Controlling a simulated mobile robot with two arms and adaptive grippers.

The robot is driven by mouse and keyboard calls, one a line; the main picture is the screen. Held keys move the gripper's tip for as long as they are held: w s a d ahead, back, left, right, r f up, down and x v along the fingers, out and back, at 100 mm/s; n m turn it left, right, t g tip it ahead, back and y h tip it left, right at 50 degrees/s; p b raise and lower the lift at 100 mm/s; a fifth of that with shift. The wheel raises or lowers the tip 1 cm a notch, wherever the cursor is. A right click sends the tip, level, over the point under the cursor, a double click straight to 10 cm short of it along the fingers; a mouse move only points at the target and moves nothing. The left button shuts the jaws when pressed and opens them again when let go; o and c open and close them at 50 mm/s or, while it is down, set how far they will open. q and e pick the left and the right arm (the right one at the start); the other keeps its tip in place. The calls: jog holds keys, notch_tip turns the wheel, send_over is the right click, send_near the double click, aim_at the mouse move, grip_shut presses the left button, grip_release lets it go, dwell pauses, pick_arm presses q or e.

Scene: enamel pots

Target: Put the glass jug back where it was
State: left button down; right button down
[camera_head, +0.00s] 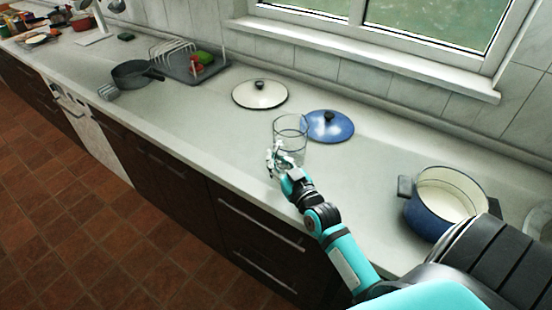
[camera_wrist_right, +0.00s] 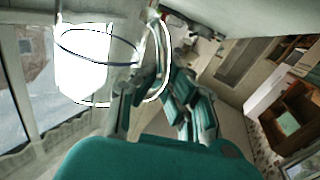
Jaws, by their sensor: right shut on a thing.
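The clear glass jug (camera_head: 290,131) is upright at the middle of the counter in the head view, just left of the blue lid. My right gripper (camera_head: 276,158) is at the jug's near left side and shut on it. The jug also shows in the right wrist view (camera_wrist_right: 85,62), large and close, with its handle side at the fingers. Whether the jug's base touches the counter I cannot tell. My left gripper is in neither view.
A blue lid (camera_head: 330,126) and a cream lid (camera_head: 260,93) lie behind the jug. A blue pot (camera_head: 440,205) stands at the right near my arm. A dark pan (camera_head: 131,74) and a dish rack (camera_head: 188,62) are further left. The counter's front left stretch is clear.

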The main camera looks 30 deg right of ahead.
jog(key=c, duration=1.9)
grip_release()
jog(key=shift+f, duration=0.15)
jog(key=o, duration=0.4)
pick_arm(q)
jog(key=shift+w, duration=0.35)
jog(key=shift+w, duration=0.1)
pick_arm(e)
jog(key=shift+s, duration=0.1)
